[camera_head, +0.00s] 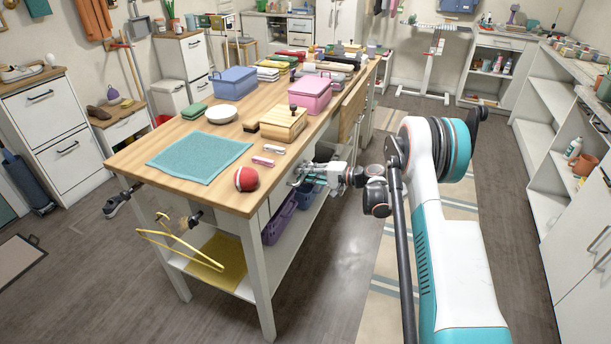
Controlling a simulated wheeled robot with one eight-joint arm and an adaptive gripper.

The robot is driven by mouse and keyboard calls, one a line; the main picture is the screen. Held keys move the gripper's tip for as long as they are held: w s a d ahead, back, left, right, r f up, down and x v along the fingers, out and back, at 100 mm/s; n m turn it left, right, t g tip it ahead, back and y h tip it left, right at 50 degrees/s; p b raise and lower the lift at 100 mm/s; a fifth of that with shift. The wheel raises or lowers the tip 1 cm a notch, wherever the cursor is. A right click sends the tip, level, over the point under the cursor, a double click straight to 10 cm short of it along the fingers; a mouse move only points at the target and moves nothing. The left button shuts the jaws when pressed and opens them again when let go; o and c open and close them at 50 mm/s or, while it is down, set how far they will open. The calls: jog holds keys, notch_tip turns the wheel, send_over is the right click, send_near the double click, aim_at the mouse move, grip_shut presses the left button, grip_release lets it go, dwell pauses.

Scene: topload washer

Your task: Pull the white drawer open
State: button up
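My gripper (302,176) is at the right long side of the wooden-topped table (140,152), just below the tabletop edge. It points left toward a white front under the top (279,192), which may be the white drawer. The gripper and wrist partly hide this front, so its handle and any gap are hard to make out. I cannot tell whether the fingers touch it or are open or shut. My white and teal arm comes in from the lower right. Other white drawers show in the left cabinet (45,110), all looking closed.
Purple baskets (279,221) stand on the lower shelf. Striped rug (375,285) lies in the aisle; shelving (547,105) lines the right.

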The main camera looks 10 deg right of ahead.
grip_shut()
jog(key=shift+s+d, duration=0.1)
jog(key=f+v, duration=0.2)
jog(key=v, duration=1)
jog(key=d+f+v, duration=0.1)
jog(key=f+v, duration=0.2)
jog(key=v, duration=0.9)
jog(key=shift+s, duration=0.4)
jog(key=shift+d, duration=0.1)
grip_release()
jog(key=shift+d, duration=0.1)
